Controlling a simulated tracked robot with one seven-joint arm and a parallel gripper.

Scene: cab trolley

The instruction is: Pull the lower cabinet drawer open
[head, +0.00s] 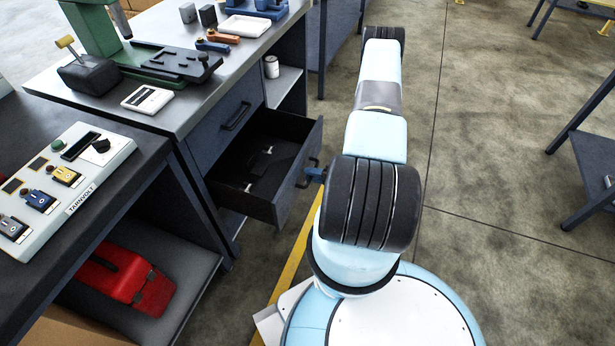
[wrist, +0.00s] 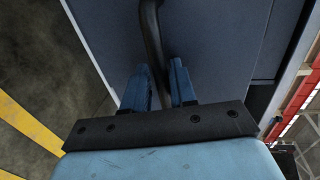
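The lower cabinet drawer (head: 277,208) stands well out from the cabinet, with its inside showing in the head view. Its dark front also fills much of the wrist view (wrist: 225,45). The drawer's bar handle (wrist: 150,25) runs down between the two blue fingers of my gripper (wrist: 161,72). The fingers are close on either side of it and look shut on it. In the head view my gripper (head: 314,170) is at the drawer front, partly hidden behind my arm. The handle (head: 304,182) shows only in part there.
The upper drawer (head: 225,125) is closed above it. Several small dark and pale items (head: 262,160) lie inside the open drawer. A bench with a control panel (head: 75,190) stands at left. The floor (head: 490,150) to the right is clear, with a table (head: 590,150) farther right.

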